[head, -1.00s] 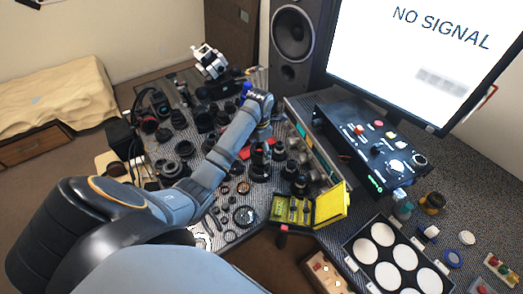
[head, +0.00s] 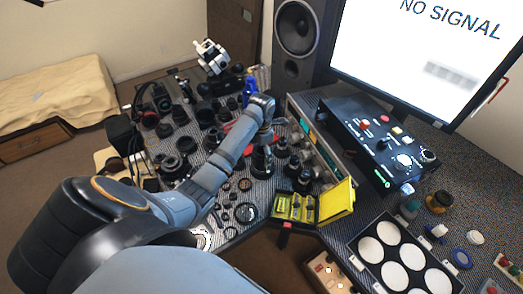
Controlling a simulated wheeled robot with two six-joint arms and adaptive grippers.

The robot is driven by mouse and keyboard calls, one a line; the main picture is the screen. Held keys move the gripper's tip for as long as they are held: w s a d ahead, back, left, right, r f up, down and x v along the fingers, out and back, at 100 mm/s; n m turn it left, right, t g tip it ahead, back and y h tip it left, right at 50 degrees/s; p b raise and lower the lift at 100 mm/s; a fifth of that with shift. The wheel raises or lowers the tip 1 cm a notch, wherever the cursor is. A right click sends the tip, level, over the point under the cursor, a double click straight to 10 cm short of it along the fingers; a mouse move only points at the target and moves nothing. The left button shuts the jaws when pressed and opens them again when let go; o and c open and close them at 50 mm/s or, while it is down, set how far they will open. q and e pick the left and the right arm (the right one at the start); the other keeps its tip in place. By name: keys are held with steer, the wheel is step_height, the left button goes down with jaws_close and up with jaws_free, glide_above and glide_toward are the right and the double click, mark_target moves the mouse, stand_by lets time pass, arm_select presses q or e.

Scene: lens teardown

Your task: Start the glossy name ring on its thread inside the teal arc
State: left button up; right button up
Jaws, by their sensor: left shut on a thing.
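My left arm reaches in from the left across the bench, and its wrist bends down over the crowd of lens parts. My left gripper (head: 264,137) is small and partly hidden by its own wrist. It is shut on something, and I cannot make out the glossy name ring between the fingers. A black lens barrel (head: 262,163) stands upright just below the gripper. I cannot tell whether the held thing touches it. I cannot make out the teal arc or the thread at this size. My right gripper is not in view.
Many dark lens parts crowd the patterned bench around the gripper. An open yellow case (head: 336,202) lies to the right of the barrel. A black control box (head: 375,150), a monitor (head: 425,65) and a speaker (head: 300,45) stand behind. A tray of white discs (head: 357,248) sits front right.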

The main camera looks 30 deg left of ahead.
arm_select(q)
steer(key=shift+f, duration=0.9)
steer(key=shift+f+p, duration=0.1)
steer(key=shift+p, duration=0.7)
steer(key=shift+p, duration=1.45)
steer(key=shift+f, duration=0.35)
stand_by(1.3)
steer(key=o, duration=1.2)
step_height(320, 180, up, 12)
